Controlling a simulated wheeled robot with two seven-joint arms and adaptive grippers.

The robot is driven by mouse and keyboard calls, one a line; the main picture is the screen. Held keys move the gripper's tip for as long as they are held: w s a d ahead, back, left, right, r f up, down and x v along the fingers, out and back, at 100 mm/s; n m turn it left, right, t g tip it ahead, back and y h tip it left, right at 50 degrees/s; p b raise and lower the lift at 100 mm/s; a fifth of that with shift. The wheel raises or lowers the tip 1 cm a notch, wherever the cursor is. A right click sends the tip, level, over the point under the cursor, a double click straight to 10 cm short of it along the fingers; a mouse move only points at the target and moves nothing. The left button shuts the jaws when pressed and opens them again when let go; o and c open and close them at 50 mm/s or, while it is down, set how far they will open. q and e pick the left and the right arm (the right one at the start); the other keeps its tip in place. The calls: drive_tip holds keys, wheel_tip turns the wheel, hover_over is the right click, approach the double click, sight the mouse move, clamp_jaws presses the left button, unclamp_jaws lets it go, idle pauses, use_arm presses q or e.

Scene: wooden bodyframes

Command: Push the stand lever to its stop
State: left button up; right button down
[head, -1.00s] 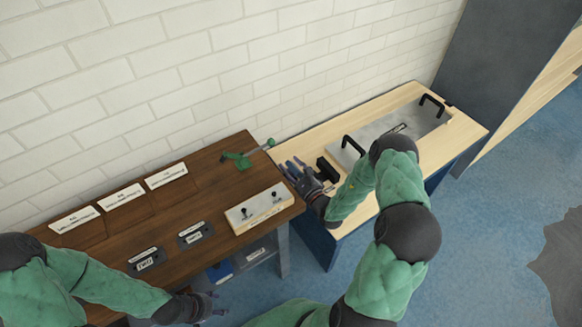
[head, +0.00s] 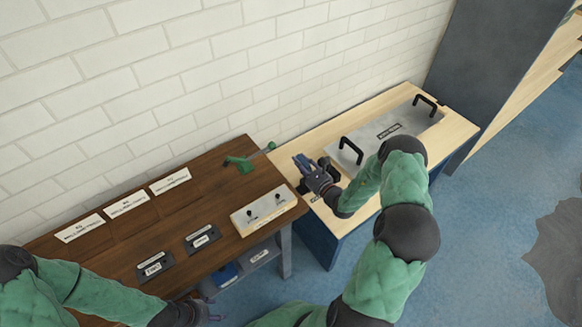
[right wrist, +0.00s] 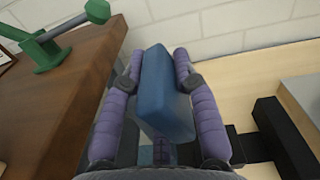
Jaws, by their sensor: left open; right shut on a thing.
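The lever I take for the stand lever (head: 240,164) is green, with a grey rod rising to a green knob. It is at the back right of the dark wooden table and also shows at the upper left of the right wrist view (right wrist: 47,52). My right gripper (head: 308,168) is over the near left end of the pale table, to the right of the lever and apart from it. In the right wrist view its purple fingers are shut on a blue block (right wrist: 165,92). My left gripper (head: 208,312) is open and low, at the dark table's front edge.
A white box with two black knobs (head: 263,210) sits on the dark table (head: 225,190), near several labels. The pale table (head: 455,130) bears a black fixture (right wrist: 285,135) beside my right gripper and a grey plate with black handles (head: 385,135). A brick wall (head: 200,90) runs behind.

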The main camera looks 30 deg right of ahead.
drive_tip(key=d+f+m+b, duration=0.1)
drive_tip(key=d+m, duration=0.4)
drive_tip(key=d, duration=0.8)
drive_tip(key=shift+w+m, duration=0.3)
drive_tip(key=shift+w, duration=0.05)
drive_tip(key=shift+d, duration=0.1)
drive_tip(key=shift+f, duration=0.1)
drive_tip(key=c, duration=0.9)
unclamp_jaws()
drive_tip(key=shift+c, duration=0.2)
drive_tip(key=s, duration=1.2)
drive_tip(key=shift+d+r, duration=0.15)
drive_tip(key=shift+r, duration=0.05)
